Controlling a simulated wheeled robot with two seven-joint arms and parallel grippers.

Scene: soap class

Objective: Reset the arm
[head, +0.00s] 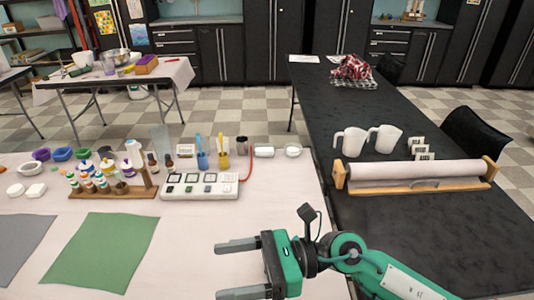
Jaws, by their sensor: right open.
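My right gripper (238,269) shows in the head view at the bottom centre, at the end of my green and grey arm that comes in from the right. Its two grey fingers point left and are spread apart, with nothing between them. It is over the pink-white table (180,255), near that table's right edge. My left gripper and left arm are not in the picture.
A green mat (102,250) and a grey mat (20,243) lie at the left. Behind are a white panel (199,187), a wooden bottle rack (135,191) and cups. The black table (430,225) holds a paper roll (415,170) and white pitchers (350,141).

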